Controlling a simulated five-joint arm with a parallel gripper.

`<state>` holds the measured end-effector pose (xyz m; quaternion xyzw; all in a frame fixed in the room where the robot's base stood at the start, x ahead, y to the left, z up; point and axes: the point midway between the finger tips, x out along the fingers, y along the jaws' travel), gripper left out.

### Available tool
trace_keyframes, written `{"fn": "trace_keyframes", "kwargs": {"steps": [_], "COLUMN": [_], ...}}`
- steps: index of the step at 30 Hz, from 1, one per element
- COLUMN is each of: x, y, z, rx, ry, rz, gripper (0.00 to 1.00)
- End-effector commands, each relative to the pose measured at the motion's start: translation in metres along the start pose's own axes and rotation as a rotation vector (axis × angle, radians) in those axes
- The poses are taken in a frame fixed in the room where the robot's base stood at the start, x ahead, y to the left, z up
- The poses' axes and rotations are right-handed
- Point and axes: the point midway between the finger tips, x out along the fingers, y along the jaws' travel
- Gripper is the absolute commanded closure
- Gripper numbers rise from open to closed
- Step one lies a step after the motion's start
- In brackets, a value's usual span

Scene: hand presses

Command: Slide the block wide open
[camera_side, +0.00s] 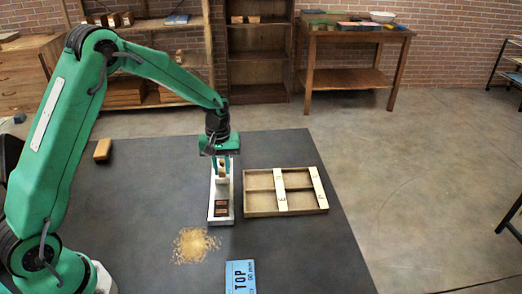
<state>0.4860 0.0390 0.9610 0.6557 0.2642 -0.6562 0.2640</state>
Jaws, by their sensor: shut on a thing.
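The press (221,213) is a narrow white base with a dark section holding brown pieces near its front end. It stands on the dark table in the middle of the view. A pale block (222,183) sits toward the rear of the base, below my gripper. My gripper (222,170) points down over the rear of the base and is shut on a small light-brown part at the top of the block. The jaws partly hide this part, and the rear end of the base is hidden behind the gripper.
A wooden tray (262,203) with pale slats lies close to the right of the press. A heap of sawdust-like grains (192,245) lies front left. A blue card marked TOP (240,277) is at the front. A wooden block (103,149) lies at the back left.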

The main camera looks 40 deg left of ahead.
Motion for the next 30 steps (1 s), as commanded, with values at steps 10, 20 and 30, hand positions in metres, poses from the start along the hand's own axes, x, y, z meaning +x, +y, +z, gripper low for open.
{"fn": "trace_keyframes", "kwargs": {"steps": [10, 20, 30], "x": [-0.001, -0.001, -0.002], "y": [0.000, 0.000, 0.000], "z": [-0.020, -0.019, -0.019], "rx": [0.001, 0.001, 0.000], "ry": [0.001, 0.001, 0.001], "rz": [0.001, 0.001, 0.001], "gripper": [1.00, 0.58, 0.58]}}
